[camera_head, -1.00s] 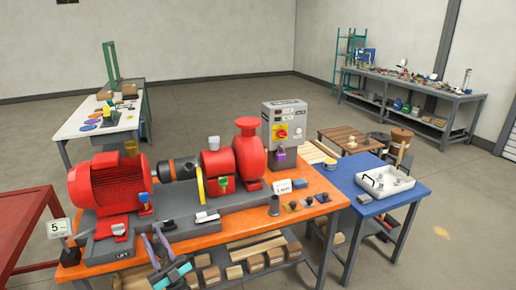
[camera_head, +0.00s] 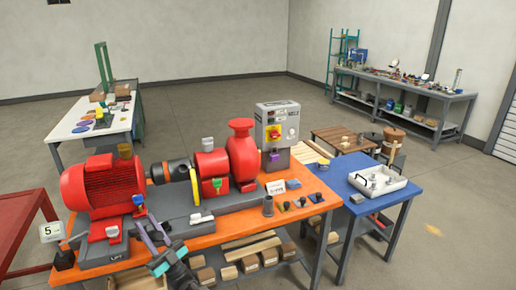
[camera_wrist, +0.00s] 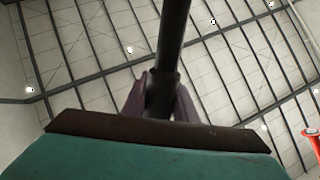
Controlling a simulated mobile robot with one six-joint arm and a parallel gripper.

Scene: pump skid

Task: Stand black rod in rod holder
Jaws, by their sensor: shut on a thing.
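My gripper (camera_head: 155,238) shows at the bottom of the head view, in front of the orange bench (camera_head: 215,236), with purple fingers. In the wrist view my gripper (camera_wrist: 160,100) is shut on the black rod (camera_wrist: 174,40). The rod runs up and out of the top of that picture, with the ceiling behind it. In the head view the rod is hard to make out against the dark pump base. A dark grey upright cylinder with a wider foot (camera_head: 268,207), which looks like the rod holder, stands on the bench's right part, apart from my gripper.
A red motor (camera_head: 103,187) and red pump (camera_head: 242,155) fill the bench's back. Small dark knobbed parts (camera_head: 302,201) and a white sign (camera_head: 276,187) stand near the cylinder. A blue table (camera_head: 345,180) with a white tray (camera_head: 398,184) adjoins at right.

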